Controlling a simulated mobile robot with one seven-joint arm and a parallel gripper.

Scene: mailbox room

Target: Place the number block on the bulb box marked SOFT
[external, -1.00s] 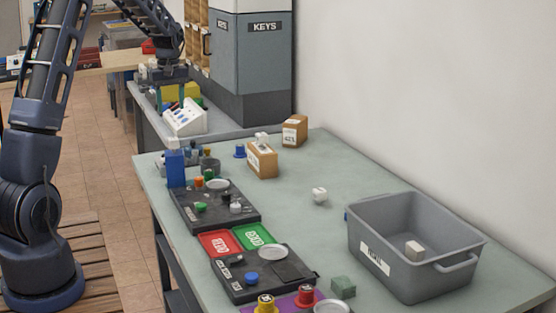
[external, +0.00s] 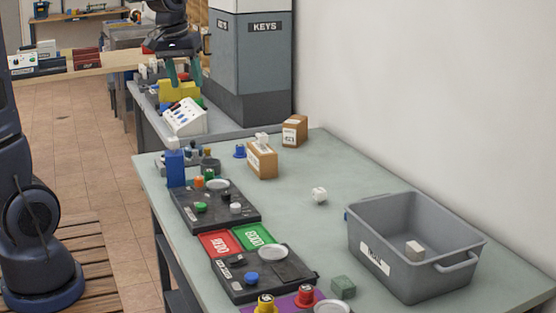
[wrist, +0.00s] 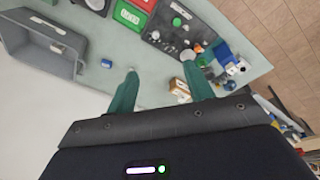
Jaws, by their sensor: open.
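A small white block with dark marks (external: 319,194), which looks like the number block, lies alone on the grey-green table (external: 330,165). Two brown boxes stand farther back: a nearer one (external: 262,165) with a white piece (external: 262,138) on top, and a farther one (external: 295,133). Their labels are too small to read, so I cannot tell which says SOFT. My gripper (external: 184,81) is open and empty, over the far bench beyond the boxes. Its two green fingers are spread in the wrist view (wrist: 160,64).
A grey bin (external: 460,245) holding a light block stands front right. Dark trays (external: 215,215), red and green plates (external: 254,237), and a blue post (external: 175,172) line the left side. A grey cabinet (external: 250,60) rises beside my gripper. The table's middle is clear.

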